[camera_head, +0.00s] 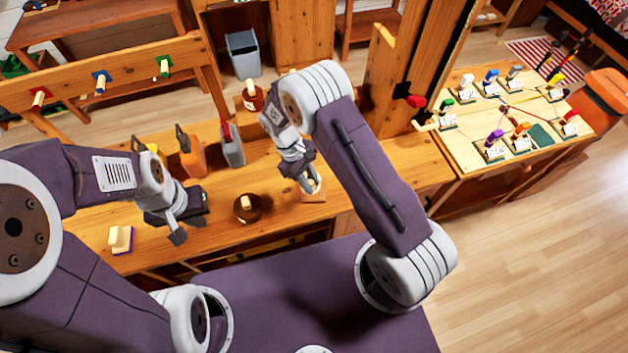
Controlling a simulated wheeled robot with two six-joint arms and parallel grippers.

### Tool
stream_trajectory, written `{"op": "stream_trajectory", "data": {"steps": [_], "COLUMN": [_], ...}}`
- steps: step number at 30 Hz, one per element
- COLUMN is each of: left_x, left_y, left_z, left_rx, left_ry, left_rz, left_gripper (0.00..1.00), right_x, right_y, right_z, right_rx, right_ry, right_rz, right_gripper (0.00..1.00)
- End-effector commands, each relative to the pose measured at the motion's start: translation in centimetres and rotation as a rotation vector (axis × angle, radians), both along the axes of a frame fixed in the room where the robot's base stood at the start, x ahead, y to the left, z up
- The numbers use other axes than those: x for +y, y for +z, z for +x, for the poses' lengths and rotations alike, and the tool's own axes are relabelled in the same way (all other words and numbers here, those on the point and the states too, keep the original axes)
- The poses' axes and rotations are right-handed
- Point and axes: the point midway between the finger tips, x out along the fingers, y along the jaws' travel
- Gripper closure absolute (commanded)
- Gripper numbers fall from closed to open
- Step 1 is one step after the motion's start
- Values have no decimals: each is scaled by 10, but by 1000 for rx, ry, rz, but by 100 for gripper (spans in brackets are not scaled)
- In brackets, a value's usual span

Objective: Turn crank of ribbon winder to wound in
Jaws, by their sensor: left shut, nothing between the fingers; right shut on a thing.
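My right gripper (312,187) is shut on a small pale piece (318,186) just above a small wooden block (314,198) on the bench. This may be the ribbon winder and its crank, but the fingers hide most of it and I cannot tell how the crank is turned. My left gripper (178,237) is shut and empty, low over the front of the bench, left of a dark round piece with a pale knob (248,208).
A pale block (121,239) lies front left. A side table (467,150) holds several small labelled items. A wooden post rises behind my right arm.

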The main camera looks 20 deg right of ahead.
Motion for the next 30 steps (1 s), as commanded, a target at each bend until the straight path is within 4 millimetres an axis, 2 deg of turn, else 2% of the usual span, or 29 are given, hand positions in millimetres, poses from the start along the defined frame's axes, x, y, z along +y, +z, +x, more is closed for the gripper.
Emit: {"op": "stream_trajectory", "data": {"steps": [30], "left_x": [0], "left_y": [-7], "left_z": [0], "left_rx": [0], "left_ry": [0], "left_rz": [0], "left_gripper": [100], "right_x": [28], "right_y": [0], "right_z": [24], "right_rx": [0], "right_ry": [-963], "right_rz": [0], "right_gripper": [100]}}
